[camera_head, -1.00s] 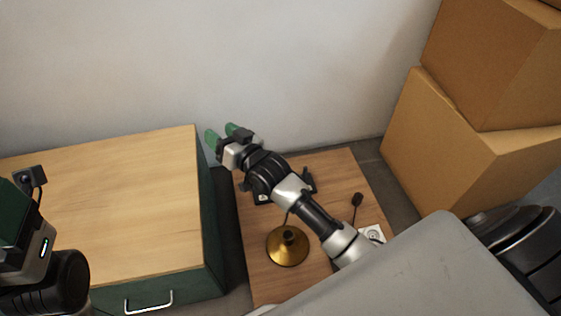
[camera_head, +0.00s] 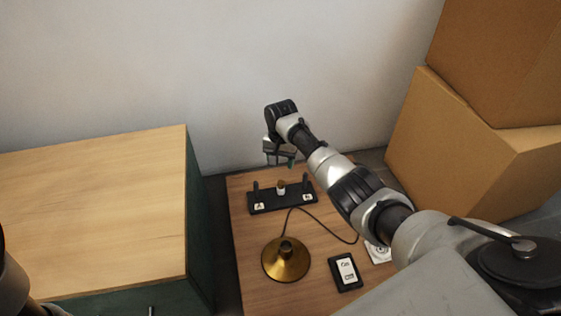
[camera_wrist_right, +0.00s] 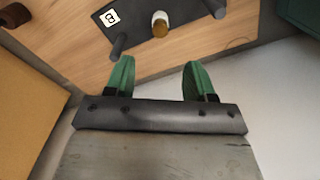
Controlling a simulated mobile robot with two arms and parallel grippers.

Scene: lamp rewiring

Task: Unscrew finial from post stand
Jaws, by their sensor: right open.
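The black post stand (camera_head: 262,205) sits at the back of the small wooden table, with two dark posts and small white labels. Between the posts stands a small piece with a brass-coloured top and a white lower part, which looks like the finial (camera_head: 281,184). My right gripper (camera_head: 280,160) hangs above and behind the stand, pointing down, open and empty. In the right wrist view the stand (camera_wrist_right: 185,14) and finial (camera_wrist_right: 160,28) lie beyond the green fingertips (camera_wrist_right: 160,64), roughly centred between them and apart from them. My left gripper is out of view.
A brass lamp base (camera_head: 285,262) with a black cord (camera_head: 330,228) stands on the table (camera_head: 245,290). A black-framed device (camera_head: 345,272) and a white plate (camera_head: 378,252) lie to its right. A cabinet (camera_head: 95,220) is left, cardboard boxes (camera_head: 445,150) right, the wall (camera_head: 200,70) behind.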

